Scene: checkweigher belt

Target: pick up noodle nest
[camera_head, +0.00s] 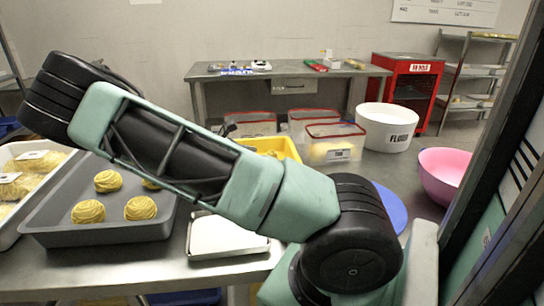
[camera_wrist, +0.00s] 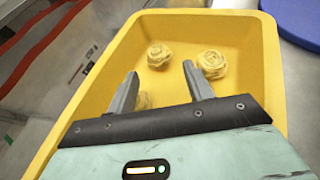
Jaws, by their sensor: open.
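In the wrist view, my gripper (camera_wrist: 161,71) is open above a yellow bin (camera_wrist: 263,85), with nothing between its fingers. One pale yellow noodle nest (camera_wrist: 158,54) lies just beyond the fingertips, between them in the picture. A second noodle nest (camera_wrist: 212,63) lies to its right, near the right finger. A third nest (camera_wrist: 145,99) is partly hidden behind the gripper. In the head view, several noodle nests (camera_head: 108,180) sit apart in a grey tray (camera_head: 100,237) at the left. The yellow bin (camera_head: 286,146) shows behind my arm, which hides my gripper there.
Clear lidded containers (camera_head: 337,140) and a white tub (camera_head: 388,127) stand behind the yellow bin. A pink bowl (camera_head: 445,176) is at the right. An empty white tray (camera_head: 225,236) lies at the front. A tray with packs (camera_head: 30,172) is far left.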

